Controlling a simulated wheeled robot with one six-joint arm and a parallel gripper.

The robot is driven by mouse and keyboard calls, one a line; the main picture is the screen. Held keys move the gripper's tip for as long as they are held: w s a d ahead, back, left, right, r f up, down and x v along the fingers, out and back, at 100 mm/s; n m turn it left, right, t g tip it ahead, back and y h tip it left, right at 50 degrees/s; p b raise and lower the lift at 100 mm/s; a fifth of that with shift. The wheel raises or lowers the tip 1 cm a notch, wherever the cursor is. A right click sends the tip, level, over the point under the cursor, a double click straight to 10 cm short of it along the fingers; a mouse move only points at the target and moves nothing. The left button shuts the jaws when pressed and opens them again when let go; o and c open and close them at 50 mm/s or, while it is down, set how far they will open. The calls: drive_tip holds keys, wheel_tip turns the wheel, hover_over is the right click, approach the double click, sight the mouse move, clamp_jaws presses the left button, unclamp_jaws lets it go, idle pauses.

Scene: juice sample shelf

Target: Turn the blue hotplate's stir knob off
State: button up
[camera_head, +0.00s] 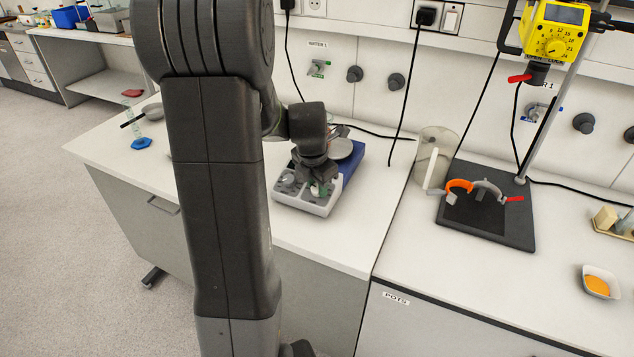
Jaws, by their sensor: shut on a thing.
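The blue hotplate (352,172) stands on the white bench in the middle of the view, with a round grey top plate and a light grey front panel (303,204). One knob (287,180) shows at the left of the panel. My gripper (319,187) points down at the right part of the panel and is shut on the knob there, which its fingers mostly hide. A bit of green shows by the fingertips. The knob labels and its exact setting are too small to read.
My arm hides part of the bench left of the hotplate. A clear beaker (436,156) and a black stand base (488,222) with orange and grey clamps stand to the right. A yellow dial device (553,32) hangs above. A cable runs behind the hotplate.

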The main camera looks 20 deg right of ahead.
drive_tip(key=shift+n, duration=1.1)
drive_tip(key=o, duration=1)
drive_tip(key=shift+c, duration=0.2)
drive_tip(key=shift+r, duration=0.1)
drive_tip(key=v, duration=1.3)
drive_tip(key=shift+a+r, duration=0.2)
drive_tip(key=shift+r, duration=0.1)
drive_tip(key=shift+f, duration=0.1)
